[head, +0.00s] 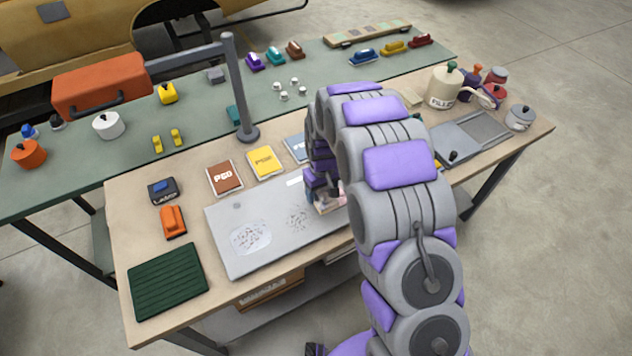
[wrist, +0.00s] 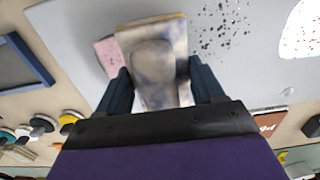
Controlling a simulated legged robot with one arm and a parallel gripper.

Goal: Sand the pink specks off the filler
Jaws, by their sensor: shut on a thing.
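My gripper (wrist: 155,95) is shut on a worn sanding block (wrist: 152,50), whose face is tan with grey-blue smears. In the head view the block (head: 326,207) is low at the right part of the grey panel (head: 225,215); I cannot tell whether it touches. A pink patch (wrist: 106,52) shows beside the block in the wrist view, partly hidden by it and a finger. Dark specks (wrist: 216,32) lie on the panel on the block's other side. Beyond them is a white speckled patch (wrist: 302,32), also at the panel's left in the head view (head: 250,238). My arm hides the panel's right end.
A brown P80 sheet (head: 224,178) and a yellow sheet (head: 266,162) lie behind the panel. An orange tool (head: 173,222) and a green ridged mat (head: 165,282) are at left. A filler tin (head: 443,90) and a grey tray (head: 470,138) stand at right. A grey post (head: 240,90) rises behind.

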